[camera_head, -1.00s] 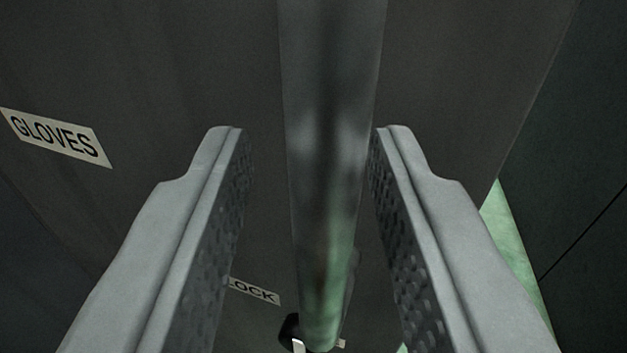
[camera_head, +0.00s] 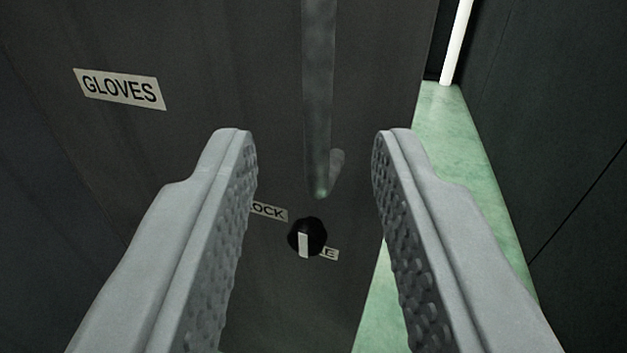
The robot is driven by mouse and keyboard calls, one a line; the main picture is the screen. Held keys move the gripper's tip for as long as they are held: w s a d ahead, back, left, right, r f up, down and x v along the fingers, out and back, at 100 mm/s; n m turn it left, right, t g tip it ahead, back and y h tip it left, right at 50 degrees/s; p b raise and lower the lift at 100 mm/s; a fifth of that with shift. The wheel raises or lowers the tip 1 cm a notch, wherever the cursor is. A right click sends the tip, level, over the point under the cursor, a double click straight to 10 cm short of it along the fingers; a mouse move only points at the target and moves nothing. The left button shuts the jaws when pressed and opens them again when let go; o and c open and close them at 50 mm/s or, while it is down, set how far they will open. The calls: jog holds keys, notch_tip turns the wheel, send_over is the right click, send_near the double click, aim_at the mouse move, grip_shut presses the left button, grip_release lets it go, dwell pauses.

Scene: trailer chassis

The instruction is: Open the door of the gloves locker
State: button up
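The dark grey door of the gloves locker (camera_head: 270,290) fills the left and middle of the view. It carries a pale "GLOVES" label (camera_head: 120,89). A long upright metal bar handle (camera_head: 318,95) stands on the door, its lower end at mid-picture.
Green floor (camera_head: 450,150) shows to the right of the door's edge. A dark panel wall (camera_head: 560,130) with a seam stands at the far right. A white upright strip (camera_head: 457,40) is at the top right.

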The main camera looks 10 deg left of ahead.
jog(key=s, duration=0.7)
jog(key=shift+s+d, duration=0.35)
jog(key=shift+s, duration=0.05)
jog(key=s+a+r+m+h, duration=0.1)
jog(key=s+a+r, duration=0.2)
jog(key=s+r, duration=0.7)
jog(key=s, duration=0.4)
jog(key=shift+r+g+h, duration=0.3)
jog(key=shift+r+h, duration=0.05)
jog(key=shift+h, duration=0.05)
